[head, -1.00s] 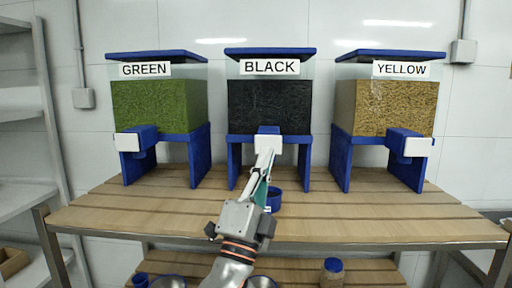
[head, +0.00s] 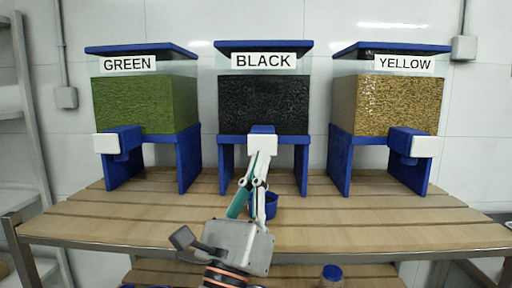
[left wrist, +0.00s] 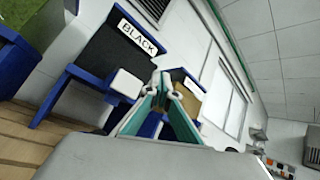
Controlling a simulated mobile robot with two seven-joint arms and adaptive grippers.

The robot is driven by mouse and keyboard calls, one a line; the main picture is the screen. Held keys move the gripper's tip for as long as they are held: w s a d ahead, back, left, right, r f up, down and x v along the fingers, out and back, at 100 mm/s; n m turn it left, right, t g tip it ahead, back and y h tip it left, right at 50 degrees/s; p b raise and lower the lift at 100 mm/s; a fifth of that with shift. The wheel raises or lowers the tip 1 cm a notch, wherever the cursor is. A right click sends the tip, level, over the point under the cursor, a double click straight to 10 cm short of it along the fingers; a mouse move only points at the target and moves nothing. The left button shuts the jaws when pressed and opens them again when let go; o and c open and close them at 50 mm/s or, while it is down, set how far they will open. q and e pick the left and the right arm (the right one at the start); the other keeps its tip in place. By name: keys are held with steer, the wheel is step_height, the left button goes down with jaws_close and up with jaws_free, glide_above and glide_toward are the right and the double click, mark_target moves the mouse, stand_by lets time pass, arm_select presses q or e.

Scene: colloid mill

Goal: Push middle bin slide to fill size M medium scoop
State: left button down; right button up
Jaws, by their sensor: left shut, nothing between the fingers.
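The middle bin (head: 263,104), labelled BLACK and filled with black material, stands on blue legs at the centre of the table. Its slide has a white front block (head: 262,142). My left gripper (head: 262,160) is shut and empty, its fingertips at or just in front of that block; I cannot tell if they touch. A small blue scoop (head: 264,206) is on the table under the bin, partly hidden behind my gripper. In the left wrist view the white block (left wrist: 126,84) is just left of my fingertips (left wrist: 162,82). My right gripper is not in view.
The green bin (head: 146,103) stands to the left and the yellow bin (head: 388,103) to the right, each with a slide. The wooden table (head: 380,232) is clear in front of them. A blue-lidded jar (head: 332,274) stands on the lower shelf.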

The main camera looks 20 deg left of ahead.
mark_target(262, 145)
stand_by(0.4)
arm_select(q)
steer(key=w+a+b, duration=0.1)
steer(key=w+a, duration=0.1)
steer(key=w, duration=0.6)
steer(key=shift+w+a, duration=0.25)
steer(key=shift+w, duration=0.1)
stand_by(1.3)
steer(key=shift+w+a, duration=0.1)
steer(key=shift+w, duration=0.2)
